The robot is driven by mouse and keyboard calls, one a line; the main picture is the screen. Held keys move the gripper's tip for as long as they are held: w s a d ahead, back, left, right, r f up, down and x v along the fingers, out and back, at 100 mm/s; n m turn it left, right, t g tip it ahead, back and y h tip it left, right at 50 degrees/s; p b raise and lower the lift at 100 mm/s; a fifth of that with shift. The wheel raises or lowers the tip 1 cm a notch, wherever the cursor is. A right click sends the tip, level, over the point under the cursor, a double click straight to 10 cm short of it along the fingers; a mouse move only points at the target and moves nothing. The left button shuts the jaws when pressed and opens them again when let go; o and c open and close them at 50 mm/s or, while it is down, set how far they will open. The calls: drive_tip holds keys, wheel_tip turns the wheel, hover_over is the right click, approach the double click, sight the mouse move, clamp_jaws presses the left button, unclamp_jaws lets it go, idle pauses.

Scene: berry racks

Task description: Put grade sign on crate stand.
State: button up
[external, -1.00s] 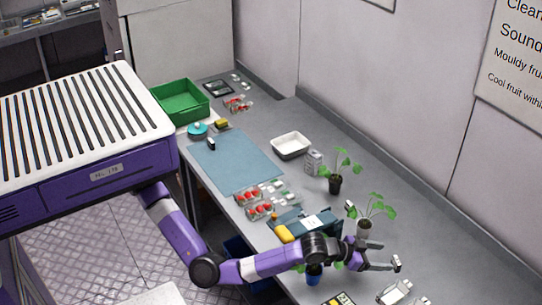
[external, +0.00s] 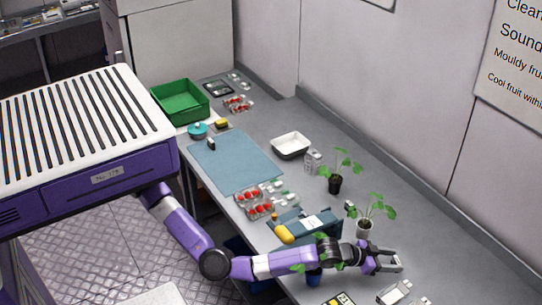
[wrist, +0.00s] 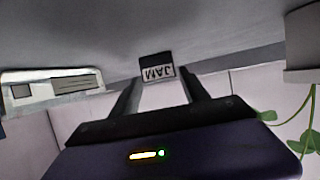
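The grade sign (wrist: 157,68), a small black and white piece reading JAM upside down in the wrist view, is between the tips of my gripper (wrist: 160,77). In the external view my gripper (external: 395,262) is low over the bench at the lower right, beside a potted plant, and the sign is too small to make out. I cannot tell which thing is the crate stand. A green crate (external: 207,107) is at the far left end of the bench.
Potted plants (external: 365,229) stand close behind my gripper. A white labelled piece (external: 395,292) lies in front of it. Berry punnets (external: 257,210), a blue mat (external: 235,163) and a white tray (external: 291,145) are further along the bench. The bench right of my gripper is clear.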

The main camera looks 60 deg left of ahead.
clamp_jaws()
wheel_tip(320, 180, up, 10)
drive_tip(key=p, duration=0.1)
idle(0.4)
